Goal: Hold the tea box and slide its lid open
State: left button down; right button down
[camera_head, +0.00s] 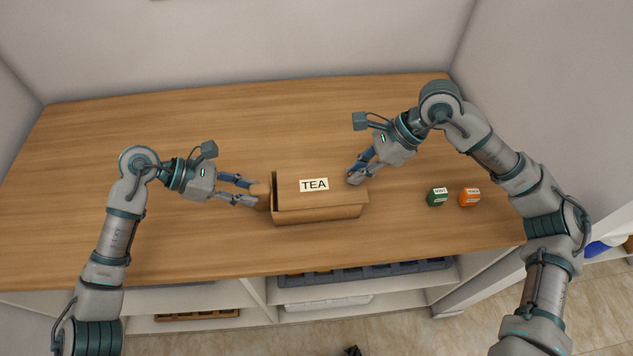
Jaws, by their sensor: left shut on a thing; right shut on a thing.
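The tea box (318,214) is a tan box lying on the wooden table. Its lid (318,197) carries a white label reading TEA and covers most of the top. The lid overhangs the box at the right, and a narrow raised edge shows at the left end. My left gripper (258,193) is shut on the box's left end. My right gripper (357,174) is shut on the right end of the lid, near its back corner. Its fingers hide part of that corner. I cannot see inside the box.
A small green box (437,197) and a small orange box (469,197) stand right of the tea box. The table (190,120) is otherwise clear. Shelves with trays (365,273) are under its front edge, and walls rise behind and at the right.

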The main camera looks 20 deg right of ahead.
jog(key=s+d, duration=0.2)
jog(key=d, duration=0.6)
jog(key=shift+s+d, duration=0.2)
jog(key=shift+d, duration=0.2)
dwell(0.7)
jog(key=shift+s+d, duration=0.1)
jog(key=shift+d, duration=0.2)
dwell(0.5)
jog(key=c, duration=1.1)
grip_release()
jog(key=shift+c, duration=0.2)
jog(key=v, duration=1.2)
